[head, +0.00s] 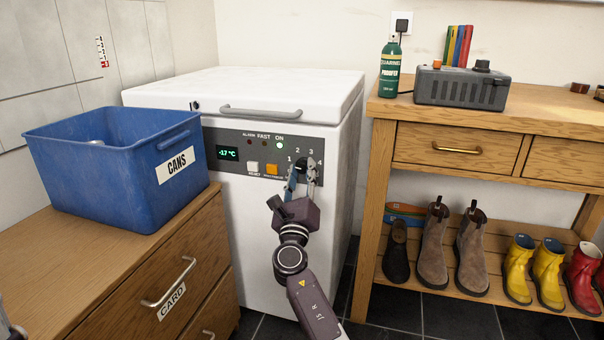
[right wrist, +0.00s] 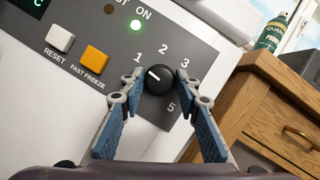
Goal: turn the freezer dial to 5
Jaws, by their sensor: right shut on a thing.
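The freezer (head: 290,95) is a white chest with a grey control panel (head: 228,135) on its front. Its dial (right wrist: 157,80) is a round black knob with a white mark pointing up-left, towards the 1. In the right wrist view 1, 2, 3 and 5 show around the dial; the 4 is hidden behind a finger. In the head view 1 to 4 show and the 5 is hidden. My right gripper (head: 301,172) is at the panel, its blue-padded fingers shut on either side of the dial, as the right wrist view (right wrist: 158,84) shows.
A green ON light (head: 280,145), a white reset button (head: 252,168) and an orange fast-freeze button (head: 271,170) sit left of the dial. The display (head: 228,153) reads -17 °C. A blue CANS bin (head: 100,180) stands on drawers at left. A wooden bench (head: 378,200) stands at right.

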